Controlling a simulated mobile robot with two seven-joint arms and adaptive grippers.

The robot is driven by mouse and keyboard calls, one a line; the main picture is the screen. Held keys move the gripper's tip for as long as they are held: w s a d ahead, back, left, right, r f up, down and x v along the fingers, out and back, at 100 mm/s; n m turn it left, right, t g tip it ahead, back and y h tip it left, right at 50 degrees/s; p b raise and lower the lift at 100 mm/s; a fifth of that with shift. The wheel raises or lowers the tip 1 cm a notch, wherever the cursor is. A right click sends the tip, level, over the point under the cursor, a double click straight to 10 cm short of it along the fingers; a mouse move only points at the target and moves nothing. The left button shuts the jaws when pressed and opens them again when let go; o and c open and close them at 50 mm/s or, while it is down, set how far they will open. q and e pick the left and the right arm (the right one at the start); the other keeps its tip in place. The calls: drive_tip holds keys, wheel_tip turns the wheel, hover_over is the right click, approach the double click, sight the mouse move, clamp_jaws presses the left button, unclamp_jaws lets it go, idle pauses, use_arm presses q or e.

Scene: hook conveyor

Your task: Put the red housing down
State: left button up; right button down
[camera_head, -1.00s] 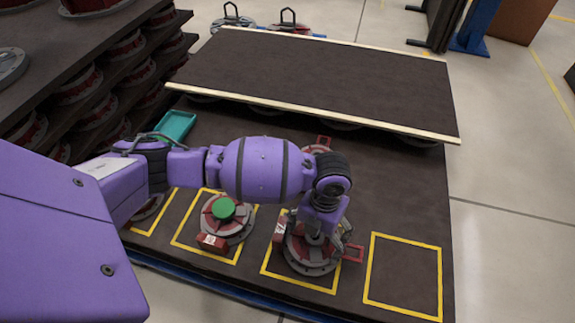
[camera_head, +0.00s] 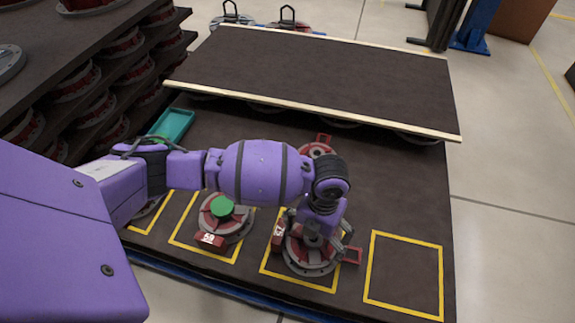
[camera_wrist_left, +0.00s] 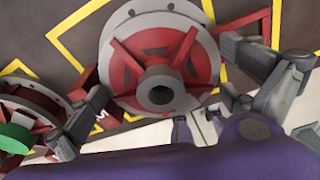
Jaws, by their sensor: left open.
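The red housing (camera_head: 312,246), with a grey flanged rim, sits in a yellow-outlined square on the dark table. In the left wrist view the red housing (camera_wrist_left: 165,75) shows its red ribs and grey central hub. My left gripper (camera_head: 318,232) is right above it; its fingers are spread apart on either side of the housing in the left wrist view (camera_wrist_left: 168,95). The gripper is open. My arm hides part of the housing in the head view. My right gripper is not in view.
Another housing with a green cap (camera_head: 223,207) sits in the square to the left. An empty yellow square (camera_head: 404,234) is to the right. A raised dark shelf (camera_head: 320,80) is behind. A teal tray (camera_head: 172,125) lies at the back left.

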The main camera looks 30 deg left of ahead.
use_arm(q)
drive_tip(key=r+p, duration=0.1)
drive_tip(key=r, duration=0.2)
drive_tip(key=w+r+p, duration=0.1)
drive_tip(key=r, duration=0.3)
drive_tip(key=r+p, duration=0.1)
drive_tip(key=r, duration=0.3)
drive_tip(key=shift+w+p, duration=0.35)
drive_tip(key=shift+p, duration=0.05)
drive_tip(key=shift+r, duration=0.55)
